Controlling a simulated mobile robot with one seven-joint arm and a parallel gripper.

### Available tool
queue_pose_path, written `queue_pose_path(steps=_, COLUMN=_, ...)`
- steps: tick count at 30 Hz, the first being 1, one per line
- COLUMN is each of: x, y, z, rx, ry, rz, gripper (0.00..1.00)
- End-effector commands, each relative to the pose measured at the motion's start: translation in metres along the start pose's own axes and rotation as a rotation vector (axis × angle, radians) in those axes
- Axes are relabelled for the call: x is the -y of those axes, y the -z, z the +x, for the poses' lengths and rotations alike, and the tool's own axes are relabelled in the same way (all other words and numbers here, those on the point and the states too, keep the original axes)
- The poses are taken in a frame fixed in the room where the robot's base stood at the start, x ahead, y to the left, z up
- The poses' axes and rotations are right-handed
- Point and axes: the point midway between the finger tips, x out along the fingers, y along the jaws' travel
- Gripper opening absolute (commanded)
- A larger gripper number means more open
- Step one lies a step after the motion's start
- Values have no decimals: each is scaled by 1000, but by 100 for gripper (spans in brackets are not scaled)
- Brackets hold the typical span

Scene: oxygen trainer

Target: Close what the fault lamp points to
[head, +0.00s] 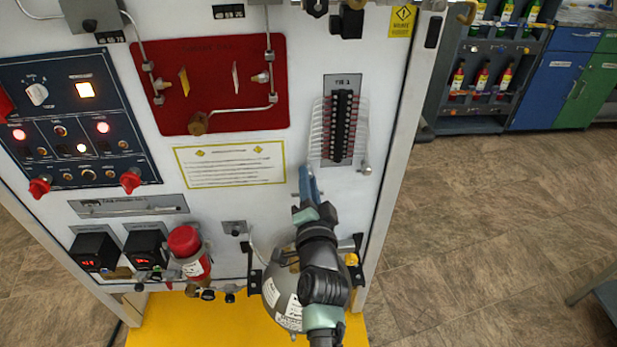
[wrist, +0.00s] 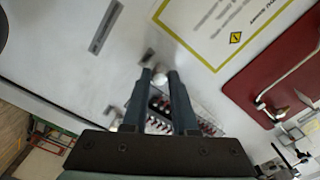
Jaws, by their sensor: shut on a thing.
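My gripper (head: 307,178) is in front of the white panel, just below the black terminal strip (head: 341,127). In the wrist view its two dark fingers (wrist: 160,76) are close together with a small pale round piece (wrist: 160,79) between them; I cannot tell exactly what it is. The head view hides this piece behind the fingers. The dark blue control panel (head: 62,108) at the left has a lit amber lamp (head: 85,89), two red lit lamps (head: 19,134) (head: 102,127) and a white lit lamp (head: 81,147). I cannot tell which is the fault lamp.
A red board (head: 210,65) with pipes and a yellow-bordered notice (head: 230,164) are left of my gripper. A red-topped cylinder (head: 187,255) and a grey sphere (head: 280,300) stand low on the panel. Open floor (head: 480,210) lies to the right.

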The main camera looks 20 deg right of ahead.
Motion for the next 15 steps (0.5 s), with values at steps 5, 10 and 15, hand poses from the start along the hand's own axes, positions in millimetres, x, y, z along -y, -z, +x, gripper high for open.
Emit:
queue_pose_path(steps=5, x=0, y=0, z=0, rx=2, ry=-2, rz=168, gripper=0)
queue_pose_path(steps=10, x=0, y=0, z=0, rx=2, ry=-3, rz=329, gripper=0)
queue_pose_path(steps=15, x=0, y=-1, z=0, rx=3, ry=-3, rz=485, gripper=0)
